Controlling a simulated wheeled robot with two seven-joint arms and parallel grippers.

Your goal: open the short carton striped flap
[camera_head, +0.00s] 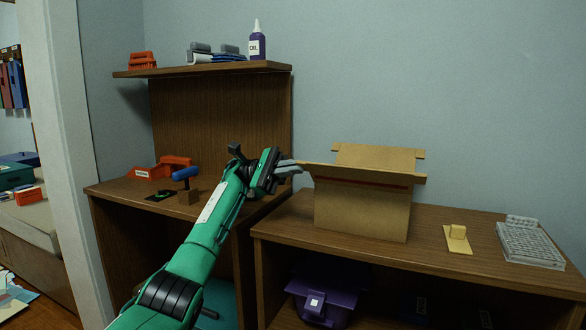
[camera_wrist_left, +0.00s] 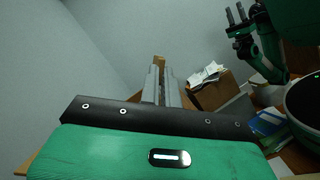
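The brown carton (camera_head: 360,208) stands on the right desk with its top parts spread. A raised panel (camera_head: 375,157) stands at its back, and a dark red stripe (camera_head: 365,182) runs along the upper front. My left gripper (camera_head: 292,167) is at the carton's left upper edge, its tips level with the end of a flap there. In the left wrist view its grey fingers (camera_wrist_left: 163,85) lie close together, with a tan piece (camera_wrist_left: 159,61) at the tips; a firm grip cannot be made out. My right gripper (camera_wrist_left: 236,15) shows small in the left wrist view, its fingers apart, away from the carton.
The right desk (camera_head: 470,272) also holds a yellow block on a pad (camera_head: 458,238) and a white keyboard-like tray (camera_head: 530,244). A purple bin (camera_head: 325,300) is below. The left desk has an orange item (camera_head: 172,168) and a blue-handled stamp (camera_head: 186,175).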

